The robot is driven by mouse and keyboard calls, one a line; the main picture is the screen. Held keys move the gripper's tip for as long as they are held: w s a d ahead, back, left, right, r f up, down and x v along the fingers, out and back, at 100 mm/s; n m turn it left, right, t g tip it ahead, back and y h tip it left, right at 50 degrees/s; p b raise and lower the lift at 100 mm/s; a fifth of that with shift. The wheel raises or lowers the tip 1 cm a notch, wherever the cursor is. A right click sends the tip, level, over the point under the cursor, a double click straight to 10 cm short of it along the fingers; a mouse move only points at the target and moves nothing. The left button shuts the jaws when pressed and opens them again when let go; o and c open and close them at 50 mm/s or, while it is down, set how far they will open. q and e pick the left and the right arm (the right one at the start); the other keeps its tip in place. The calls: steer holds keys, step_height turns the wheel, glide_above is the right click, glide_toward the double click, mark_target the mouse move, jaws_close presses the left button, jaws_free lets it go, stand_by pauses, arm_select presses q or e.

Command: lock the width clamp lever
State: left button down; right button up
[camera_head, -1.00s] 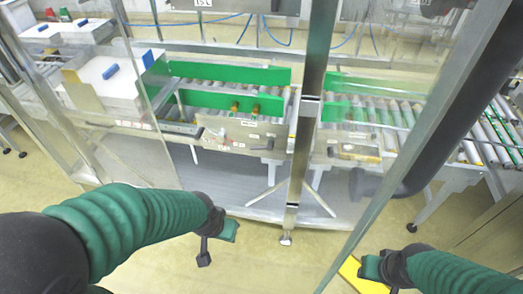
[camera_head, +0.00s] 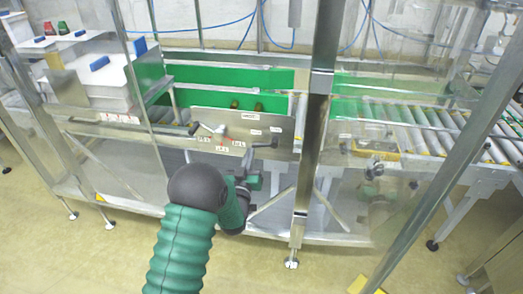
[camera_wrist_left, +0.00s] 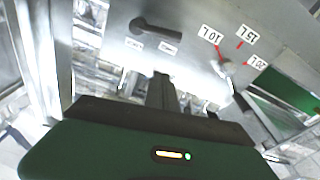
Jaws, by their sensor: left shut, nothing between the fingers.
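A dark lever (camera_head: 265,144) sits on the front of the metal panel (camera_head: 215,140), near its right end, with small labels beside it. In the left wrist view the lever (camera_wrist_left: 155,28) lies across the panel, with two small labels that I cannot read. My left gripper (camera_head: 254,182) is shut and empty, just below the lever in the head view and apart from it. In the left wrist view its fingers (camera_wrist_left: 160,92) point toward the panel, below the lever. My right gripper does not show.
A pointer knob (camera_wrist_left: 226,68) with labels 10 L, 15 L and 20 L is on the same panel. A metal post (camera_head: 311,140) stands right of the lever. Clear guard panes and a roller conveyor (camera_head: 425,120) are to the right. White boxes (camera_head: 105,80) stand at left.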

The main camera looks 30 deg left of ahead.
arm_select(q)
steer(key=b+x, duration=0.1)
steer(key=x, duration=0.8)
steer(key=shift+f+b, duration=0.15)
steer(key=shift+b, duration=0.2)
steer(key=shift+w+a+f, duration=0.15)
steer(key=shift+w+f, duration=0.15)
steer(key=shift+w, duration=0.25)
steer(key=shift+s+d+f+b, duration=0.15)
steer(key=shift+f+b, duration=0.15)
steer(key=shift+f, duration=0.3)
steer(key=shift+s+d+f+b, duration=0.15)
steer(key=shift+f+b, duration=0.15)
steer(key=shift+f, duration=0.25)
steer(key=shift+d+f, duration=0.15)
steer(key=shift+f, duration=0.1)
steer(key=shift+s+f, duration=0.1)
steer(key=shift+f, duration=0.05)
